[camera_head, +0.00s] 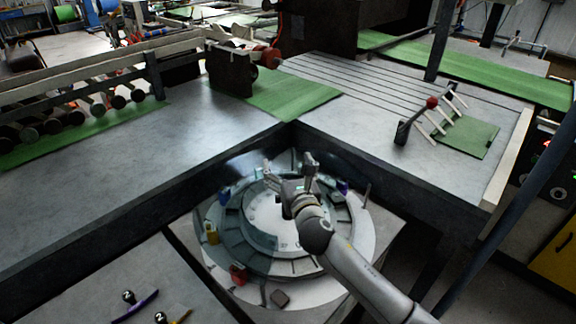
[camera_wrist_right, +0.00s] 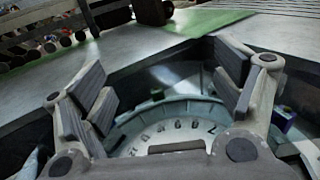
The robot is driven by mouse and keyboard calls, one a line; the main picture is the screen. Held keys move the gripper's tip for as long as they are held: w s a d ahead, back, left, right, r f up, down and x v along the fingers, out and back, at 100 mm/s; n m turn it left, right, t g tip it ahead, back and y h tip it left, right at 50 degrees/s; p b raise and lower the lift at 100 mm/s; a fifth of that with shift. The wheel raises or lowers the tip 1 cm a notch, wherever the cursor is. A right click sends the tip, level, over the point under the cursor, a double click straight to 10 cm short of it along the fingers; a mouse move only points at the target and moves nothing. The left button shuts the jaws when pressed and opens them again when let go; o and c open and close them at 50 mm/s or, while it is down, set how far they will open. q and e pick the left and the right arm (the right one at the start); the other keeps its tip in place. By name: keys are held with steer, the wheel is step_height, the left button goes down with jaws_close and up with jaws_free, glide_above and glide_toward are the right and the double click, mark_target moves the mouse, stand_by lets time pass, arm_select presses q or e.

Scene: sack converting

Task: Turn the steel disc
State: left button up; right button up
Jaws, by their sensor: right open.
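The steel disc (camera_head: 262,218) is a round, light grey turntable with stepped rings. It sits in the recess at the corner of the grey benches. Several small coloured blocks stand around its outer ring, among them a yellow one (camera_head: 212,233) and a red one (camera_head: 238,273). My right gripper (camera_head: 289,170) is over the disc, open and empty, with its fingers toward the far rim. In the right wrist view the fingers (camera_wrist_right: 165,85) are spread wide, and part of the numbered disc (camera_wrist_right: 172,136) shows between and below them. I cannot tell whether they touch it. My left gripper is not in view.
Dark bench edges close in behind the disc on the left and right. A lever with a red knob (camera_head: 432,102) stands on the right bench by a green mat (camera_head: 467,136). A dark block (camera_head: 230,72) stands at the back. Two black-knobbed handles (camera_head: 129,297) lie front left.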

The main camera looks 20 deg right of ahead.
steer(key=shift+r, duration=0.3)
